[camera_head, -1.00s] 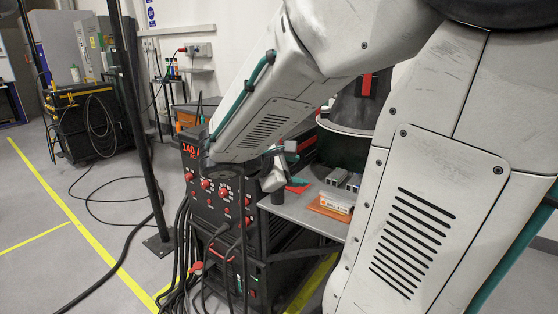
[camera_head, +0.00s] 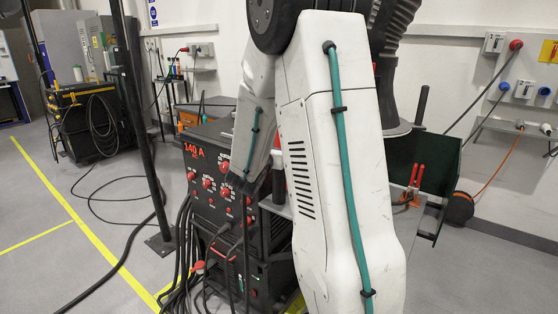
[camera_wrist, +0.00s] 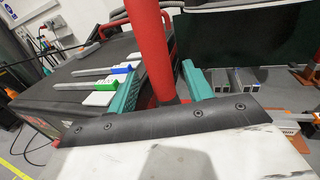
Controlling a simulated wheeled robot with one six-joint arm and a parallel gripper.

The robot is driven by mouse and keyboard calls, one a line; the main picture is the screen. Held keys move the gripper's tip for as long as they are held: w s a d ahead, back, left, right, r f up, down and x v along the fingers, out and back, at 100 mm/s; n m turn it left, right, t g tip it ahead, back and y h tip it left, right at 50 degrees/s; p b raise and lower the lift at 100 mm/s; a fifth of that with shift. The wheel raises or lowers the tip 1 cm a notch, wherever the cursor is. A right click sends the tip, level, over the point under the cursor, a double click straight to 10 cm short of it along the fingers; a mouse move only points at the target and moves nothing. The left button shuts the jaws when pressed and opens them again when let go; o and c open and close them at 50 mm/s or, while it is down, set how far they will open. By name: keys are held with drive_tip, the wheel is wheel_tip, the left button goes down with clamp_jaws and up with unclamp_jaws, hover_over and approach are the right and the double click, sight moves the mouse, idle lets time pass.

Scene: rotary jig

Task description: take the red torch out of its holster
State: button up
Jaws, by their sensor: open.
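A red upright cylinder, which looks like the red torch (camera_wrist: 149,45), stands between the two teal fingers of my gripper (camera_wrist: 160,90) in the wrist view. The fingers are apart, one on each side of it, and a gap shows at the right finger. I cannot tell whether the left finger touches it. The torch's lower end is hidden behind the dark edge of my wrist, and no holster can be made out. In the head view my arm covers the middle of the picture, and the gripper and torch cannot be made out clearly.
The black welding machine (camera_head: 207,175) stands beside my arm, with cables hanging at its front. Tools with blue and green parts (camera_wrist: 122,69) lie on a dark top. A dark green screen (camera_head: 440,155) and red-handled pliers (camera_head: 416,174) stand right. A black post (camera_head: 143,130) rises left.

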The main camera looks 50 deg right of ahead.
drive_tip(key=shift+x, duration=1.1)
drive_tip(key=c, duration=1.1)
drive_tip(key=shift+o, duration=0.2)
drive_tip(key=shift+r, duration=0.1)
wheel_tip(320, 180, up, 18)
